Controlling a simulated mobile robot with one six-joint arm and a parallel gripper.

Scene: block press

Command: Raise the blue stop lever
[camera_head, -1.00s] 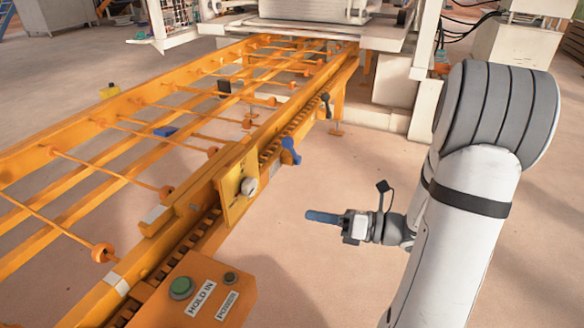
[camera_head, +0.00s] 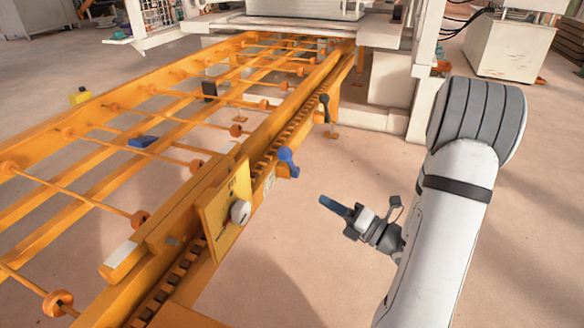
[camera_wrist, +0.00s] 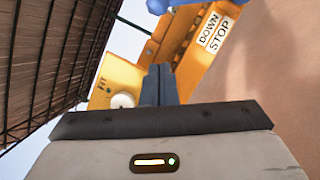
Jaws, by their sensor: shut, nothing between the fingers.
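The blue stop lever (camera_head: 289,162) sticks out from the right side of the orange conveyor rail in the head view, with its knob end toward the lower right. In the wrist view only part of the blue lever (camera_wrist: 160,5) shows at the top edge, beside a label (camera_wrist: 214,31) reading DOWN STOP. My gripper (camera_head: 327,202) is to the right of and below the lever in the head view, apart from it. Its blue fingers (camera_wrist: 159,85) are shut together with nothing between them.
The orange conveyor (camera_head: 185,205) runs from front left to the back. A yellow panel with a white knob (camera_head: 240,212) stands on the rail nearer than the lever. A black lever (camera_head: 324,108) is farther along. The floor right of the rail is clear.

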